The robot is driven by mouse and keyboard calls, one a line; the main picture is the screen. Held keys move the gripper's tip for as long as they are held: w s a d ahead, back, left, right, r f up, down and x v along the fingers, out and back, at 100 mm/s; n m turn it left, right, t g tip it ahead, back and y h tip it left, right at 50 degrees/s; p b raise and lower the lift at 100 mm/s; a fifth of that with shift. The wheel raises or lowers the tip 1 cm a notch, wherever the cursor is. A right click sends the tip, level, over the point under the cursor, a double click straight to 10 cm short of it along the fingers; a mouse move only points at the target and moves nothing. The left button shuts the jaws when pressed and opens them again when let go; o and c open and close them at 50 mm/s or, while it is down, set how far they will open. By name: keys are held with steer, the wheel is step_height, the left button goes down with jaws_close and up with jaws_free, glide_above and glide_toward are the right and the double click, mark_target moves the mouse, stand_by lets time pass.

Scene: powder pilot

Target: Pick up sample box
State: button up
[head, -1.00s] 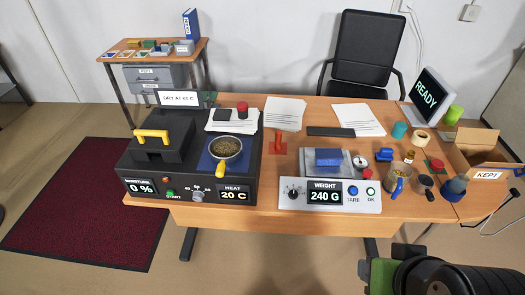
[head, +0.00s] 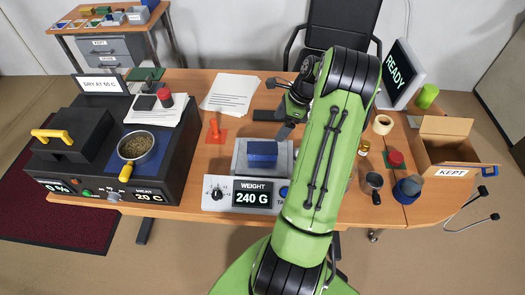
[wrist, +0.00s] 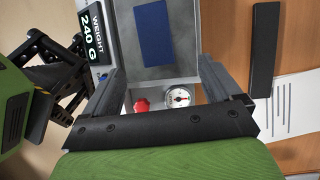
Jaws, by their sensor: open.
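A blue box (head: 262,153), which I take to be the sample box, sits on the grey pan of the scale (head: 238,195). The display reads 240 G. In the wrist view the blue box (wrist: 153,32) lies at the top, beyond my fingertips. My gripper (head: 290,108) is over the table, just behind and to the right of the scale in the head view. Its two fingers are wide apart in the wrist view (wrist: 162,78), with nothing held between them. My arm hides part of the table right of the scale.
A dryer (head: 100,150) with a pan of grains (head: 138,146) stands left of the scale. A red stamp-like object (head: 214,130) and a dark flat bar (head: 272,115) lie behind. Right are cups, a monitor (head: 397,75) and an open carton marked KEPT (head: 452,172).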

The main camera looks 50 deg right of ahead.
mark_target(264, 147)
steer(key=b+x, duration=0.1)
steer(key=x, duration=0.3)
steer(key=b+x, duration=0.1)
steer(key=x, duration=0.8)
steer(key=shift+a+f+b, duration=0.3)
steer(key=shift+a+b, duration=0.1)
steer(key=shift+a, duration=0.1)
steer(key=shift+f, duration=0.1)
steer(key=c, duration=1.2)
